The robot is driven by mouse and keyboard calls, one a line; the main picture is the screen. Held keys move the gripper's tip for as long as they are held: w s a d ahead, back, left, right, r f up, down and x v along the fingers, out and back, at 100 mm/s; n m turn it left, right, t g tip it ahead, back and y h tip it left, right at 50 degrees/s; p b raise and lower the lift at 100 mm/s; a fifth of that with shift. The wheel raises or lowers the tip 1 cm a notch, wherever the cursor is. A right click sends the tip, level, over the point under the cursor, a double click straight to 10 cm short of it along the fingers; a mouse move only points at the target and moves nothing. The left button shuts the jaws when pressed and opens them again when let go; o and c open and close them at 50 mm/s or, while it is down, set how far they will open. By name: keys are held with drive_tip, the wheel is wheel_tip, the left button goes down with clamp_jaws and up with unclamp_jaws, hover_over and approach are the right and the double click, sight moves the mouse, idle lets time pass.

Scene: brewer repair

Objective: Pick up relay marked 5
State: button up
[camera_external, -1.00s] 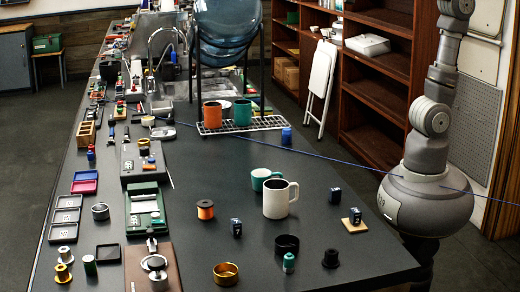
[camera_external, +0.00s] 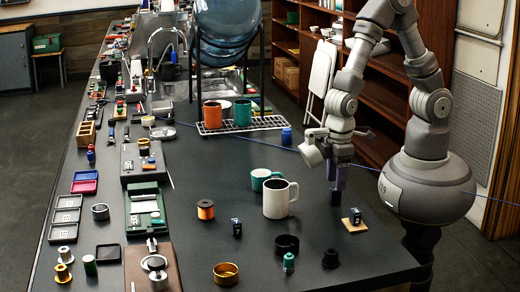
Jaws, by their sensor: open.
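Three small dark relays with pale markings sit on the dark bench. One relay (camera_external: 336,198) stands at the right side of the bench, one relay (camera_external: 355,216) is on a small wooden square (camera_external: 354,226), and one relay (camera_external: 237,228) stands further left near the orange spool. The numbers are too small to read, so I cannot tell which is marked 5. My gripper (camera_external: 337,184) is open and points down right over the relay at the right side. Its fingertips are at or just above that relay's top; I cannot tell whether they touch.
A white mug (camera_external: 277,200) and a teal cup (camera_external: 263,180) stand left of my gripper. A black ring dish (camera_external: 287,244), a green bottle (camera_external: 289,262) and a black knob (camera_external: 330,258) are nearer the front edge. A blue cable (camera_external: 300,150) crosses the scene behind.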

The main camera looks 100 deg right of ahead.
sight(335, 196)
wheel_tip(335, 196, down, 3)
drive_tip(key=shift+r+b, duration=0.1)
drive_tip(key=shift+b, duration=0.25)
drive_tip(key=shift+r, duration=0.1)
clamp_jaws()
drive_tip(key=shift+r, duration=0.1)
